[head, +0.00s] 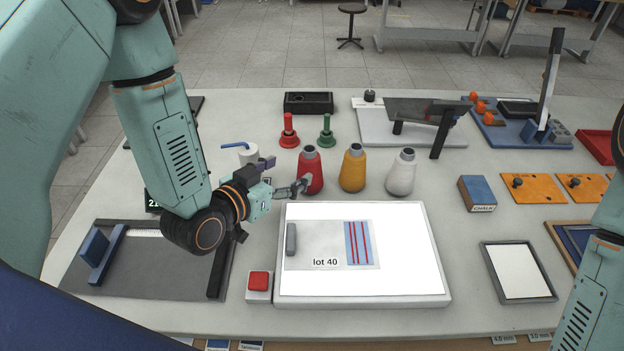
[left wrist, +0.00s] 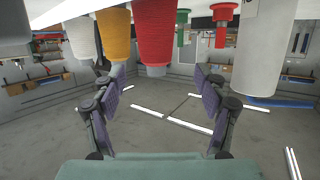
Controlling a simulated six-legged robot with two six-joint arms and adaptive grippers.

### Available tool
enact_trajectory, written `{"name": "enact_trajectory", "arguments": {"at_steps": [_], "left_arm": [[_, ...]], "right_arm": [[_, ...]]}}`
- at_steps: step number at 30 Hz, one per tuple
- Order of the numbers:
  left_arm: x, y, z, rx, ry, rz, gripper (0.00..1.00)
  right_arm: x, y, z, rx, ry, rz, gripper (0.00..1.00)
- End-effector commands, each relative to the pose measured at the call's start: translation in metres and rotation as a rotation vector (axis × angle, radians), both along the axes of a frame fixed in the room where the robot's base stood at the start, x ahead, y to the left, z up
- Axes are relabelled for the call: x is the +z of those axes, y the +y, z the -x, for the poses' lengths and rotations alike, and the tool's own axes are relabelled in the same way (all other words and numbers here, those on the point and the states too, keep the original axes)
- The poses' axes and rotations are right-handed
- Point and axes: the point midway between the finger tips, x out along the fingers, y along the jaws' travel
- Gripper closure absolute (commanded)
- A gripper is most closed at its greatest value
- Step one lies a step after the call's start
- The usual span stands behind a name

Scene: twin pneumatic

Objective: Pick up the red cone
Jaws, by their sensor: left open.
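The red cone (head: 311,172) is a spool of red thread with a grey tip, standing upright on the table behind the light box. A yellow cone (head: 353,169) and a white cone (head: 401,173) stand in a row to its right. My left gripper (head: 283,176) is open and empty, just left of the red cone. In the left wrist view, which is upside down, the red cone (left wrist: 155,35) shows ahead in the gap between the open fingers (left wrist: 160,80). I cannot tell whether a finger touches it. My right gripper is out of view.
A red stamp (head: 288,134) and a green stamp (head: 326,132) stand behind the cones. The lit box (head: 420,290) is in front, with a red button (head: 259,283) at its left.

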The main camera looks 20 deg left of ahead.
Motion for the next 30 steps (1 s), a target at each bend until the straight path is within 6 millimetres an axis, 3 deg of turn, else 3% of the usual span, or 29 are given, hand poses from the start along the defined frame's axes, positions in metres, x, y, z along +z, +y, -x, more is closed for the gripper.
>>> {"name": "enact_trajectory", "arguments": {"at_steps": [21, 30], "left_arm": [[-0.017, -0.032, -0.071, -0.003, -0.002, -0.001, 0.27], [-0.019, -0.032, -0.074, 0.0, 0.0, 0.0, 0.27]], "right_arm": [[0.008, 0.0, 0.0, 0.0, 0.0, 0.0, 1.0], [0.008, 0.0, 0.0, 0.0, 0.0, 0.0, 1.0]]}}
